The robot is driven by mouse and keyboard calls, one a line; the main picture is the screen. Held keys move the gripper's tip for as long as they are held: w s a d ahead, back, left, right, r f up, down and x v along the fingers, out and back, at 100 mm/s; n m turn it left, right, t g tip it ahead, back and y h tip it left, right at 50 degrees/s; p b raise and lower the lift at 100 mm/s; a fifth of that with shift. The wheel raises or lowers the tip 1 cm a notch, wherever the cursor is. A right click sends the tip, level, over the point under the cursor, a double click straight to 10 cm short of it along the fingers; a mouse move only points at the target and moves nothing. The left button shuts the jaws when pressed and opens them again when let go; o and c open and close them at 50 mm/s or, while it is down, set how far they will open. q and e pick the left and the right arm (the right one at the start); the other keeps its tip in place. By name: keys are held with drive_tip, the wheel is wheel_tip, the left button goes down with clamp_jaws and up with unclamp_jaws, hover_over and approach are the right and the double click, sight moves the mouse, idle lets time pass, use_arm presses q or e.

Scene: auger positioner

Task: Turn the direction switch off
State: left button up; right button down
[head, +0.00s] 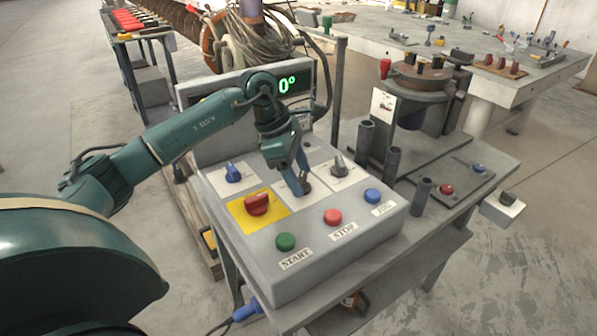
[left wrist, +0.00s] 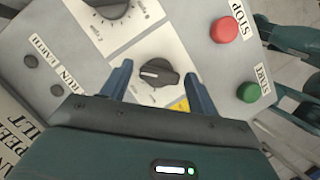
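The grey control box (head: 330,262) stands on a workbench. A black rotary knob (left wrist: 158,73) on a white plate, seemingly the direction switch, sits between the fingers of my left gripper (left wrist: 157,69). The gripper is open, one finger on each side, with gaps to the knob. I cannot read a label on that plate. In the head view my left gripper (head: 296,180) reaches down over the middle of the box, and the dark knob (head: 304,187) shows partly beside its fingers. My right gripper is not seen.
A red knob on yellow (head: 257,203), a blue knob (head: 233,173) and another black knob (head: 340,166) surround it. Green START (head: 286,242), red STOP (head: 333,217) and blue (head: 373,195) buttons line the front. A display (head: 288,84) stands behind.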

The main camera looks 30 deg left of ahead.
use_arm(q)
drive_tip(key=c, duration=0.8)
drive_tip(key=shift+n, duration=0.5)
drive_tip(key=n, duration=0.1)
drive_tip(key=n+t+b, duration=0.1)
drive_tip(key=n, duration=0.1)
drive_tip(key=shift+s+d+n+t+y, duration=0.1)
drive_tip(key=shift+n+t+y, duration=0.2)
drive_tip(key=shift+y, duration=0.1)
drive_tip(key=shift+d+n+t+y+b, duration=0.1)
drive_tip(key=shift+n+t+y+b, duration=0.5)
drive_tip(key=shift+n, duration=1.5)
drive_tip(key=o, duration=1)
